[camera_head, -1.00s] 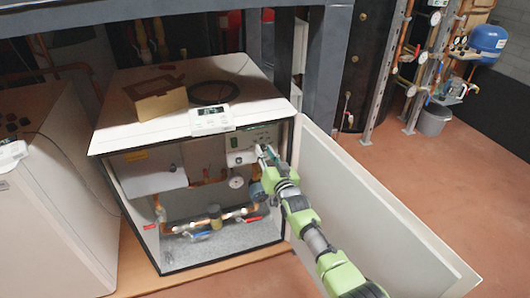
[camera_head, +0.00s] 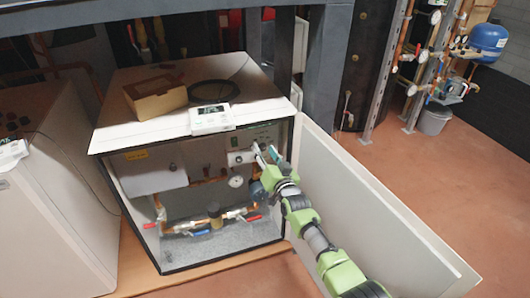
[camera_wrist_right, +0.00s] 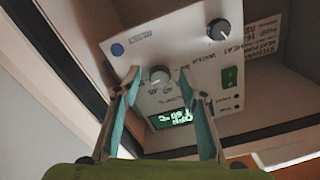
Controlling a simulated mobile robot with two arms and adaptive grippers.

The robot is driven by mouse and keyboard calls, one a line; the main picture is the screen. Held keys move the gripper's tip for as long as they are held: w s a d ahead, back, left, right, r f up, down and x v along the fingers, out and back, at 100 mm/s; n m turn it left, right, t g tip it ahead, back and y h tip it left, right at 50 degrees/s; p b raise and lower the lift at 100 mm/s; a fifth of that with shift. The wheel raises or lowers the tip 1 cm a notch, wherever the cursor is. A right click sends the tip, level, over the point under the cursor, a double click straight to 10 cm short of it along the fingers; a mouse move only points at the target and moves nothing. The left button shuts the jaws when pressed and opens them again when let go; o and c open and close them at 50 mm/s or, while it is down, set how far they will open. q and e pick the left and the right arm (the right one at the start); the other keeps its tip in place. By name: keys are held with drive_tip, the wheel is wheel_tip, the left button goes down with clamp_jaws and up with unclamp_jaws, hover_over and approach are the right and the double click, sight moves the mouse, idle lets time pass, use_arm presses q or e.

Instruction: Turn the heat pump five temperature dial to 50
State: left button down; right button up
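The control panel (camera_wrist_right: 190,60) of the opened heat pump fills much of the right wrist view; it also shows in the head view (camera_head: 238,157). A grey dial (camera_wrist_right: 159,76) with a number scale sits on it, above a green lit display (camera_wrist_right: 170,117) that seems to read about 60 °C. In the head view my right gripper (camera_head: 266,155) is at the panel. My left gripper is not in view.
A blue button (camera_wrist_right: 117,50) and a green switch (camera_wrist_right: 229,77) are also on the panel. The open cabinet door (camera_head: 360,205) stands right of my arm. A cardboard box (camera_head: 155,97) and a white device (camera_head: 210,119) lie on top. Pipes and valves (camera_head: 213,222) fill the cabinet below.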

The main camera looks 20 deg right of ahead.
drive_tip(key=shift+s, duration=0.1)
drive_tip(key=s, duration=1.1)
drive_tip(key=shift+s+d, duration=0.2)
drive_tip(key=shift+s, duration=0.2)
